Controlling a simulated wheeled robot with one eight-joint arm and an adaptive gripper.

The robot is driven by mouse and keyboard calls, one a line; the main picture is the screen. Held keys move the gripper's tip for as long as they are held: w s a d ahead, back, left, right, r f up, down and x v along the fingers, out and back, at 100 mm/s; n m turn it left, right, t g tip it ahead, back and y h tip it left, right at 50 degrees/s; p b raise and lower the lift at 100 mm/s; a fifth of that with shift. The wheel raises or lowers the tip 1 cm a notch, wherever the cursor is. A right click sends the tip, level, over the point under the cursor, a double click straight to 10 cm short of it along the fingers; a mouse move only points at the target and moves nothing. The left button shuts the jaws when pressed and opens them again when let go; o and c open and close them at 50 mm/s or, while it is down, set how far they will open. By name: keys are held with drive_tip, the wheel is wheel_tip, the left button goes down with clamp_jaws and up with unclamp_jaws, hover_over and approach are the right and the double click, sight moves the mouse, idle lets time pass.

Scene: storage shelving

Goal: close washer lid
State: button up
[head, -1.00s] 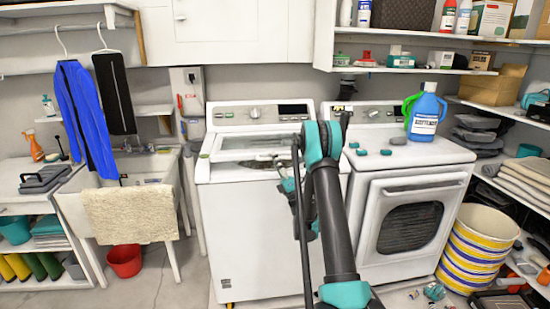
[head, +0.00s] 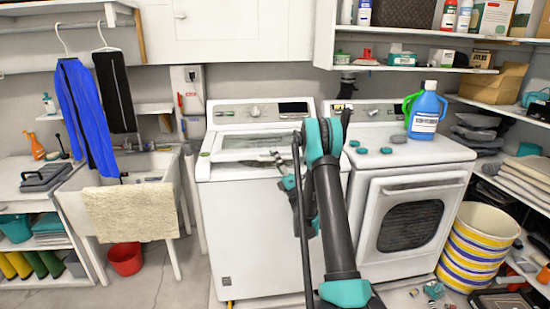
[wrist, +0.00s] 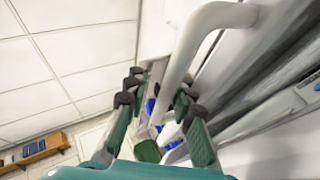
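The white washer (head: 255,225) stands left of the dryer in the head view. Its lid (head: 240,155), white with a glass panel, lies down flat or nearly flat on the washer top; a small gap cannot be ruled out. My gripper (head: 272,160) is over the lid's right front part, partly hidden by my arm. In the wrist view, the two fingers of my gripper (wrist: 158,110) stand apart. A white curved bar (wrist: 205,35) runs close to the fingers; whether it is between them or touching is unclear.
The dryer (head: 405,210) stands to the right, with a blue detergent jug (head: 427,112) and several small teal items on top. A sink (head: 140,165) with a beige towel is at the left. A striped bin (head: 475,250) stands at the right.

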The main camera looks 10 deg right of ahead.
wheel_tip(320, 180, up, 8)
drive_tip(key=shift+r, duration=0.25)
drive_tip(key=shift+o, duration=0.6)
drive_tip(key=shift+s+r, duration=0.1)
drive_tip(key=shift+r, duration=0.35)
drive_tip(key=shift+c, duration=0.2)
